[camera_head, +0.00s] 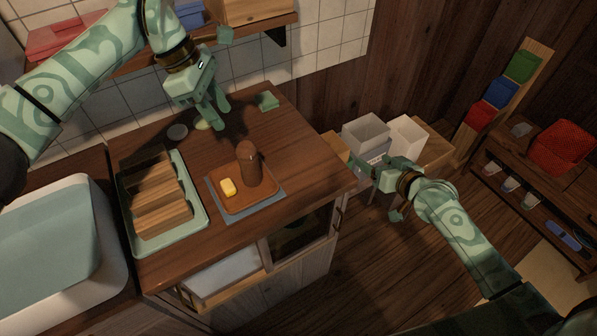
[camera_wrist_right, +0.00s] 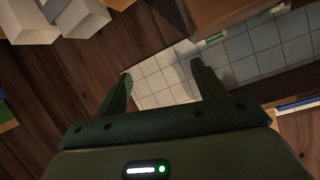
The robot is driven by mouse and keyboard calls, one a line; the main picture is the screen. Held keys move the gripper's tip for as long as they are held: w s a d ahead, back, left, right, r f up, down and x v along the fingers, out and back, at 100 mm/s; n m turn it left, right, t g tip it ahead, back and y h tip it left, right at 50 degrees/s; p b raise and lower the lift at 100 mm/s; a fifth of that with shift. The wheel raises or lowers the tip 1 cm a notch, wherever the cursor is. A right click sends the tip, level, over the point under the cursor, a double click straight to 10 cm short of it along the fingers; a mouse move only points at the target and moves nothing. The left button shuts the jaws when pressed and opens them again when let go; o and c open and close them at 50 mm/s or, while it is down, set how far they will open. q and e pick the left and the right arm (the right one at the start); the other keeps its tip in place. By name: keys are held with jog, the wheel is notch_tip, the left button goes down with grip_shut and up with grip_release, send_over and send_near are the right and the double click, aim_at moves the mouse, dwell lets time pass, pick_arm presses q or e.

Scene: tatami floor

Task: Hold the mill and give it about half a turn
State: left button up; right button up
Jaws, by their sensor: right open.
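The mill (camera_head: 248,163) is a brown, rounded upright piece. It stands on a small brown board (camera_head: 236,198) on the wooden counter, beside a yellow block (camera_head: 228,187). My left gripper (camera_head: 224,117) is above the back of the counter, behind and left of the mill and apart from it. Its fingers point down, look spread and hold nothing that I can see. My right gripper (camera_head: 352,168) is off the counter's right edge, well to the right of the mill. In the right wrist view its two fingers (camera_wrist_right: 161,84) are wide apart with nothing between them.
A green tray (camera_head: 198,190) with wooden slatted pieces stands left of the board. A sink (camera_head: 110,262) is further left. White bins (camera_head: 366,134) stand on the right. A green block (camera_head: 267,101) lies at the counter's back. A shelf (camera_head: 130,62) hangs above.

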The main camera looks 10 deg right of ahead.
aim_at(244, 162)
jog(key=a+r+n+y, duration=0.1)
jog(key=a+r, duration=0.1)
jog(key=a+r+n+y, duration=0.1)
jog(key=a+r, duration=0.1)
jog(key=a, duration=0.1)
jog(key=shift+w+a+r, duration=0.15)
jog(key=shift+a, duration=0.15)
jog(key=s+a+r+n+g+y, duration=0.2)
jog(key=s+a+r+n, duration=0.15)
jog(key=a, duration=0.45)
jog(key=s+a+r+n+g+y, duration=0.1)
jog(key=s+a+r+n+y, duration=0.2)
jog(key=a, duration=0.5)
jog(key=shift+n+h, duration=0.3)
jog(key=shift+n, duration=0.25)
jog(key=x, duration=1.1)
jog(key=f+x, duration=0.1)
jog(key=x, duration=0.4)
jog(key=shift+a+f, duration=0.1)
jog(key=shift+a, duration=0.2)
